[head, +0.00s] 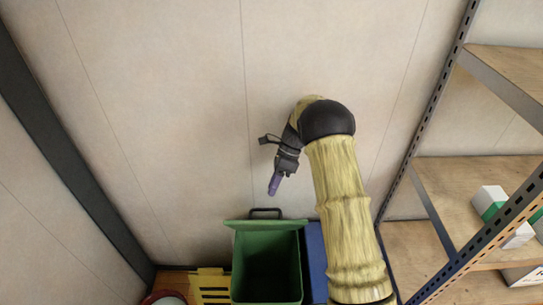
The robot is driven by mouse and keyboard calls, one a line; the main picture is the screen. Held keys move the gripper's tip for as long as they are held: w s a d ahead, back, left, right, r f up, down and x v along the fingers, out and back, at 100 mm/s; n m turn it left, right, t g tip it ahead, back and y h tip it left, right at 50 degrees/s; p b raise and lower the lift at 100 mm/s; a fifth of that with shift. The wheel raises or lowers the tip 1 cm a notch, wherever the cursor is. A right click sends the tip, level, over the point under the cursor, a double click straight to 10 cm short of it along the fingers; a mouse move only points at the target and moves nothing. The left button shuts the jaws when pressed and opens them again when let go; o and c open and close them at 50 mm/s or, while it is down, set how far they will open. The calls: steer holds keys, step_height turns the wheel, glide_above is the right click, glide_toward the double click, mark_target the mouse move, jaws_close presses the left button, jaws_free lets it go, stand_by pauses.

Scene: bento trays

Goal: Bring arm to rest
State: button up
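My gripper (274,185) hangs at the end of my arm and points down and to the left, in front of the pale wall. Its tip is purple and slim. I cannot tell whether the purple part is the fingers or something between them, nor whether the fingers are open or shut. In the picture, it is above the open green bin (240,262) and apart from it.
A blue bin or panel (315,255) is beside the green bin. A yellow slatted thing (212,282) and part of a red-rimmed round thing (152,298) are at lower left. A metal shelf (440,170) with white-and-green boxes (490,198) is at right. The wall area at left is clear.

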steer(key=shift+r, duration=0.1)
steer(key=s+d+r+n+t+h, duration=0.1)
steer(key=s+d+r+n+t, duration=0.1)
steer(key=s+n, duration=0.4)
steer(key=s+d+r+n+t+h, duration=0.2)
steer(key=s+d+r+n+t, duration=0.1)
steer(key=s+d+r+n, duration=0.2)
steer(key=s+d+r+n+t+h, duration=0.1)
steer(key=s+d+r+n, duration=0.3)
steer(key=s+n, duration=0.4)
steer(key=s+t, duration=0.1)
steer(key=s, duration=0.2)
steer(key=shift+s+d+h+p, duration=0.3)
steer(key=shift+h, duration=0.1)
